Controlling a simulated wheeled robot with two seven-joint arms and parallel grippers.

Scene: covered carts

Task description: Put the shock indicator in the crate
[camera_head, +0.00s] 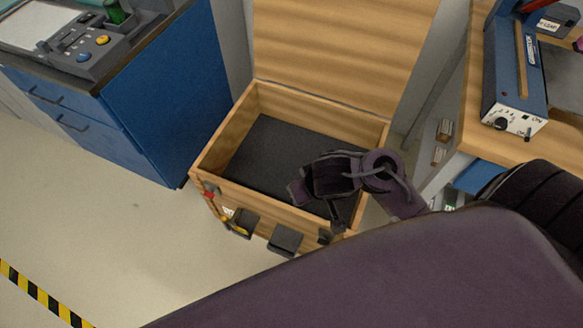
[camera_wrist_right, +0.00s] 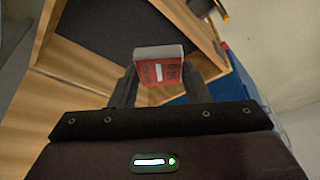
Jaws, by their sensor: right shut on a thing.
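The shock indicator (camera_wrist_right: 159,67) is a small red and white block with "50 G" lettering. In the right wrist view it sits between the fingers of my right gripper (camera_head: 318,195), which is shut on it. In the head view the gripper hangs over the right front part of the crate, and the indicator is hidden there. The crate (camera_head: 275,208) is an open wooden box with a dark floor and its lid raised at the back. Its wooden wall also shows in the right wrist view (camera_wrist_right: 84,62). My left gripper is not in view.
The raised lid (camera_head: 335,45) stands behind the crate. A blue cabinet (camera_head: 170,95) with a control panel is at left. A wooden bench (camera_head: 455,100) with a blue device (camera_head: 512,75) is at right. Black latches (camera_head: 286,241) sit on the crate's front. The floor at left is clear.

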